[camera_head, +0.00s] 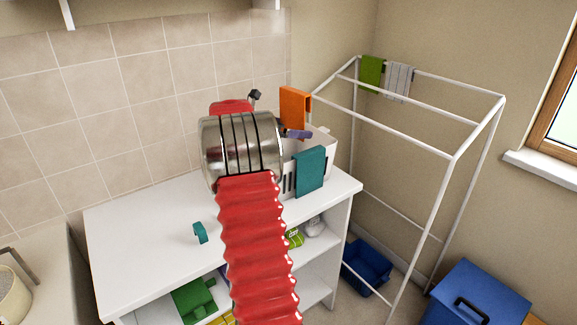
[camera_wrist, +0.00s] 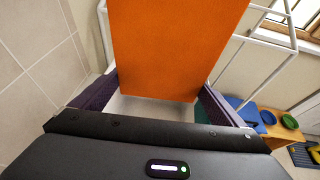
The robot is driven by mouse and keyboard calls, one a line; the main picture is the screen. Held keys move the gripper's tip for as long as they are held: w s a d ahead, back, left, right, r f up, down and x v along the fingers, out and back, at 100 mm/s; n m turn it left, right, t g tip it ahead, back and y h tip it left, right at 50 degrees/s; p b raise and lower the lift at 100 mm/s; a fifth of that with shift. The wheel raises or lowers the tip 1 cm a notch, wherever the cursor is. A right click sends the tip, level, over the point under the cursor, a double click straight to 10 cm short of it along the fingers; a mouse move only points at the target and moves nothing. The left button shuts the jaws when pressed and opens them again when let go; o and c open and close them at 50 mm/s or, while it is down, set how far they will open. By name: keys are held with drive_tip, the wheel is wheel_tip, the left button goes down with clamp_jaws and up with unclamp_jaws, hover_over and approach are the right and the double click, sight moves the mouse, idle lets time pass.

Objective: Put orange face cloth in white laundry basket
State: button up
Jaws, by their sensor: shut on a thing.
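The orange face cloth (camera_head: 295,107) is upright at the far end of my arm, above the back of the white laundry basket (camera_head: 325,149). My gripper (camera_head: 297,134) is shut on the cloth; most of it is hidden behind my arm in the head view. In the wrist view the cloth (camera_wrist: 178,45) fills the upper middle, between the two dark purple fingers of my gripper (camera_wrist: 156,88). The basket stands on the white cupboard top, partly hidden by my arm. A pale surface below the cloth in the wrist view cannot be identified with certainty.
A teal cloth (camera_head: 310,172) hangs on the basket's front. The white cupboard (camera_head: 140,240) bears a small teal object (camera_head: 200,233). A white drying rack (camera_head: 404,134) with green (camera_head: 371,72) and grey (camera_head: 398,82) cloths stands right. Tiled wall (camera_head: 100,110) lies behind.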

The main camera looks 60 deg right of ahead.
drive_tip(key=shift+f, duration=2.8)
drive_tip(key=o, duration=0.8)
drive_tip(key=shift+w, duration=0.1)
drive_tip(key=v, duration=0.8)
